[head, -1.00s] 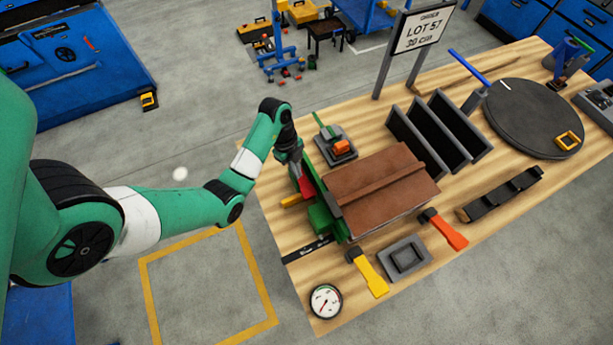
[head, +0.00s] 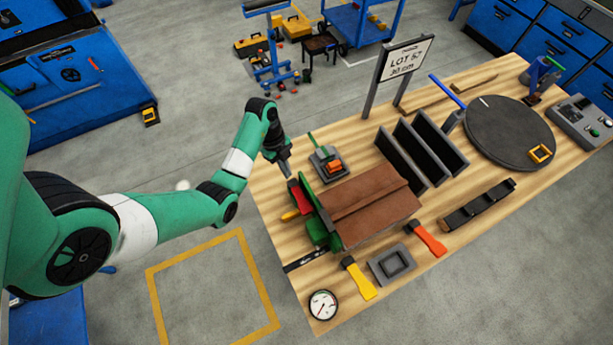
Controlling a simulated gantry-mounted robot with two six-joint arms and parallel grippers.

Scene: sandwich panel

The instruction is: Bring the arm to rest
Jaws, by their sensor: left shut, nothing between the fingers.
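My left arm comes in from the left in the head view. Its gripper (head: 284,166) is shut and empty, just above the left edge of the workbench (head: 284,231). It points down, above and behind the red part of a green clamp (head: 318,232), and looks apart from it. The clamp stands at the left end of a brown panel (head: 365,203) lying on the bench. My right gripper is not in this view.
A small grey fixture with an orange block (head: 333,166) stands right of my gripper. Dark upright plates (head: 410,152), a sign (head: 403,60) and a round dark turntable (head: 508,132) stand farther right. A dial gauge (head: 323,304) and yellow-handled tool (head: 359,279) lie in front. Floor left of the bench is open.

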